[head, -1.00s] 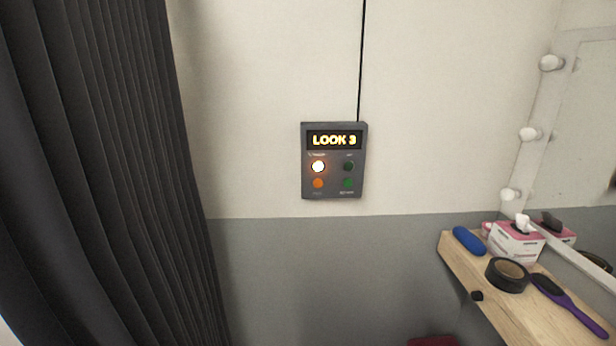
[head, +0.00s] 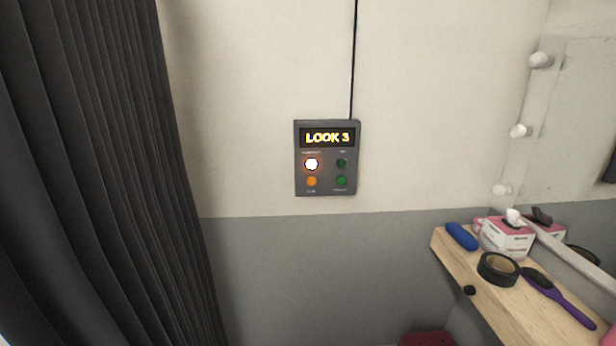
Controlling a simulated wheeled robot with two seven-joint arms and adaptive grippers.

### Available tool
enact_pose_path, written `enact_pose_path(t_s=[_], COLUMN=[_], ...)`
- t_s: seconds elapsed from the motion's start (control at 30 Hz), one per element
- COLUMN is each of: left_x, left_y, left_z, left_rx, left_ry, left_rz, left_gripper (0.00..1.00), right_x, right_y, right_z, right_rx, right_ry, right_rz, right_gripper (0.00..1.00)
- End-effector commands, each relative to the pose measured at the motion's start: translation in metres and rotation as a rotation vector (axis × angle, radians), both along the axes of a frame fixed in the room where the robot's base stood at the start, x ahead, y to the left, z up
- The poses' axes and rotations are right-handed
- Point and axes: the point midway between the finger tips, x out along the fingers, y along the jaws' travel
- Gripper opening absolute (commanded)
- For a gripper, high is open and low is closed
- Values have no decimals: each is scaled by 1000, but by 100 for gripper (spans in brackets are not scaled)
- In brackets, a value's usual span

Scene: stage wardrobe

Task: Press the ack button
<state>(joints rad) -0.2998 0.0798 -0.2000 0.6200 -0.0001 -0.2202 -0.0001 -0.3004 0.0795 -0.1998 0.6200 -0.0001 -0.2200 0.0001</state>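A dark grey control panel (head: 326,187) is fixed on the wall in the middle of the head view. Its display (head: 327,138) reads "LOOK 3" in glowing yellow letters. Below it are a brightly lit lamp or button (head: 311,164) at upper left, a dark green one (head: 342,163) at upper right, an orange one (head: 312,181) at lower left and a green one (head: 341,181) at lower right. Their small labels are too blurred to tell which is ack. Neither of my grippers is in view.
A dark curtain (head: 100,170) hangs at the left. A wooden shelf (head: 455,262) at lower right holds a blue case (head: 461,236), a tissue box (head: 506,238), a black tape roll (head: 498,268) and a purple brush (head: 560,298). The space before the panel looks clear.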

Motion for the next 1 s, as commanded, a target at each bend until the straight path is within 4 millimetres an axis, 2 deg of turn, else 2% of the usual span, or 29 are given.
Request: enact_pose_path(t_s=[0.03, 0.3, 0.37, 1.0], left_x=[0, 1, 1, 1], left_y=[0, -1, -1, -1], left_z=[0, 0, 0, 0], left_rx=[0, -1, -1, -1], left_ry=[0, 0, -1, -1], left_rz=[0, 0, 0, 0], left_gripper=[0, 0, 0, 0], right_x=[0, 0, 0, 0], right_y=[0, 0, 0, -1], right_z=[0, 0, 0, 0], right_rx=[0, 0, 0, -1], right_ry=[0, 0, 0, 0], right_rz=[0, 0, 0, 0], right_gripper=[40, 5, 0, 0])
